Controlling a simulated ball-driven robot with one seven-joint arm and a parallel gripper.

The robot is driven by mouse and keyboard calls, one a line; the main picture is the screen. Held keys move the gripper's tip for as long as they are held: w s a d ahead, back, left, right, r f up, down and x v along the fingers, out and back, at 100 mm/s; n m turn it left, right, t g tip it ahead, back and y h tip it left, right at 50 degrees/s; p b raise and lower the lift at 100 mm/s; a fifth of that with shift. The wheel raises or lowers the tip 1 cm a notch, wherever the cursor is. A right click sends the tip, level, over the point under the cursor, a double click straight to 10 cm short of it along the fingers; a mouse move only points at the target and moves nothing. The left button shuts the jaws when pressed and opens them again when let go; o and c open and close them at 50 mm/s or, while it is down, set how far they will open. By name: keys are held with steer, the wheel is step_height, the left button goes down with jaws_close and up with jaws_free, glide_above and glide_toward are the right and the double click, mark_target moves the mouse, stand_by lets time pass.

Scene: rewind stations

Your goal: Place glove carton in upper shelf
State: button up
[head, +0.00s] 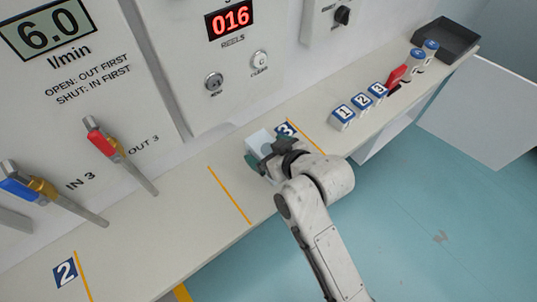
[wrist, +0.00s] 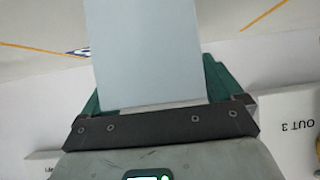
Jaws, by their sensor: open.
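A pale blue-white box (head: 259,140), likely the glove carton, stands on the long bench near the label 3. My gripper (head: 263,152) reaches over the bench, and its dark green fingers are open on either side of the box. In the wrist view the box (wrist: 145,50) fills the space between the fingers, with its lower part close to the palm. Whether either finger touches it I cannot tell. No upper shelf can be made out in either view.
The bench (head: 205,235) runs along a wall panel with red (head: 101,140) and blue (head: 18,188) valve handles projecting over it. To the right stand numbered blocks (head: 342,118), a red item (head: 397,76), cylinders (head: 417,60) and a dark tray (head: 445,40). Bench left of the box is clear.

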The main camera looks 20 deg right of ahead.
steer(key=shift+c, duration=0.2)
steer(key=c, duration=1.2)
steer(key=shift+r, duration=0.1)
steer(key=shift+c, duration=0.2)
